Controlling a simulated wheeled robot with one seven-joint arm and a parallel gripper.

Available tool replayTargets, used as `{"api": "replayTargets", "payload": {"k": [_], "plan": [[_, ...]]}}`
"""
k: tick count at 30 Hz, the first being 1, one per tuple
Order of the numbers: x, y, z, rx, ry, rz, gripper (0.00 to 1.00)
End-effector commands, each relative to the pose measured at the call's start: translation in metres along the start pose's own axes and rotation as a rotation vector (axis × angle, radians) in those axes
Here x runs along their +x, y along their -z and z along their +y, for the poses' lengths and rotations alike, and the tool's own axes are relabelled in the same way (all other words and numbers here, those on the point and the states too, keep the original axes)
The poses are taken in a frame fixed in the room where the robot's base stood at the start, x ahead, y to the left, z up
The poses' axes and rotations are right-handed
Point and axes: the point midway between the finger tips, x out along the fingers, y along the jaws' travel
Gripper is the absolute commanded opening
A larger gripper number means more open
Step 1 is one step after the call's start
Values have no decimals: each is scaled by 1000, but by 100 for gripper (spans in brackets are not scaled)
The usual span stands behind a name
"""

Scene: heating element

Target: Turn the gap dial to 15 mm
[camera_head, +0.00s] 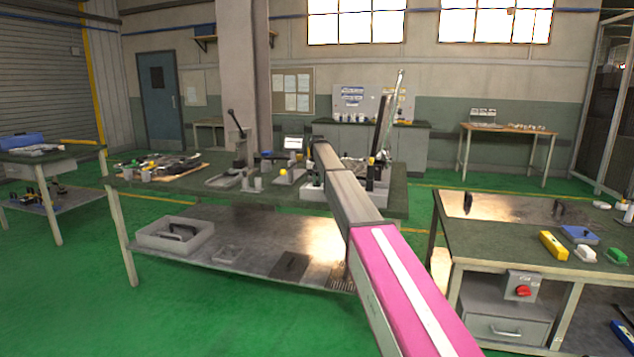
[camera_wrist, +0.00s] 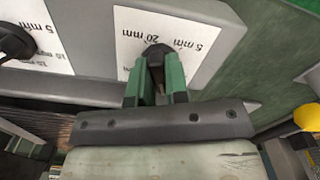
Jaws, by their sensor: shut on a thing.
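In the wrist view, my gripper (camera_wrist: 157,90) has its two green fingers on either side of a black dial knob (camera_wrist: 156,55) and is shut on it. A white scale plate (camera_wrist: 190,28) behind the knob carries upside-down marks; "20 mm" and "5 mm" can be read, others are hidden behind the knob and fingers. I cannot tell which mark the knob points at. A second black knob (camera_wrist: 15,42) with its own white scale (camera_wrist: 52,50) is at the left edge. In the head view my arm reaches to the middle bench, and the gripper and dial are hidden behind it.
Both dials sit on a grey housing (camera_wrist: 90,12). A yellow round thing (camera_wrist: 306,117) lies to the right of my gripper. The middle bench (camera_head: 395,200) holds several tools and a lever press (camera_head: 240,150). Another bench (camera_head: 480,235) stands at right.

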Motion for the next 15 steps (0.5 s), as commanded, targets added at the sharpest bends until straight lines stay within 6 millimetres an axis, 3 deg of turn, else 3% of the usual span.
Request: {"api": "replayTargets", "payload": {"k": [15], "plan": [[0,0,0,490,0,1,0]]}}
